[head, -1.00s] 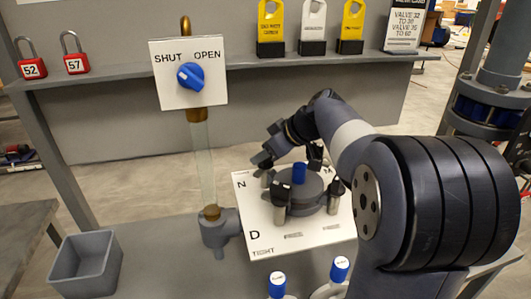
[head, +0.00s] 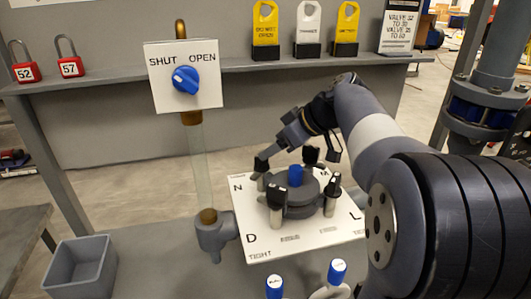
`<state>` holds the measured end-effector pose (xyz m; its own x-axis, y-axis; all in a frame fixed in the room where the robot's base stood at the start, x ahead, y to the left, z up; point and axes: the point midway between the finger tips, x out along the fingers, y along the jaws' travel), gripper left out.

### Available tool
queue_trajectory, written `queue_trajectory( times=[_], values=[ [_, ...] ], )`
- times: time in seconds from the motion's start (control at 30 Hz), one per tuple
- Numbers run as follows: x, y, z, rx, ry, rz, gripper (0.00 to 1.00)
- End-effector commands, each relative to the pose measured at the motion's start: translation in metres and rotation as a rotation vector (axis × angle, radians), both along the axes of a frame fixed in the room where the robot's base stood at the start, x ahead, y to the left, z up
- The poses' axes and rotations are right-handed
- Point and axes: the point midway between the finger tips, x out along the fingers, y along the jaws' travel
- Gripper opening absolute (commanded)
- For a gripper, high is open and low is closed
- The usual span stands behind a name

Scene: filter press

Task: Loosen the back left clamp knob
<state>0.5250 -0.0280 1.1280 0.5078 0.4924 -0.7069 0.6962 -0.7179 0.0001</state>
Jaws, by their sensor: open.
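The filter press (head: 300,194) is a dark grey round body with a blue cap, on a white plate (head: 345,226) marked with letters and the word TIGHT. Black clamp knobs on posts stand around it. The back left clamp knob (head: 261,166) is small in the head view and partly hidden by my gripper. The front left knob (head: 276,194), front right knob (head: 332,186) and back right knob (head: 311,155) also show. My gripper (head: 269,153) is open, reaching down-left from the right, with its fingers at or just above the back left knob. I cannot tell whether they touch it.
A SHUT/OPEN panel with a blue dial (head: 186,80) and a glass tube (head: 198,165) stand left of the plate. A grey bin (head: 80,270) is at the front left. Blue-capped valves (head: 337,270) stand in front. Padlocks and tags line the shelf (head: 240,72).

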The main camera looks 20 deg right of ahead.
Motion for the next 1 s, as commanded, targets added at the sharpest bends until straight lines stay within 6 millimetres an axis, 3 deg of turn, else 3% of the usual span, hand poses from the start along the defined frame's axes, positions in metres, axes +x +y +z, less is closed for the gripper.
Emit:
queue_trajectory(
  times=[0.2,0.4,0.77,1.0],
  values=[
    [-0.018,-0.018,0.025,-0.001,-0.002,-0.002,0.64],
    [-0.023,-0.023,0.033,-0.001,0.000,-0.001,0.64],
    [-0.022,-0.021,0.030,0.001,0.000,0.001,0.64],
    [-0.006,-0.004,0.007,0.001,0.004,0.004,0.64]
  ],
)
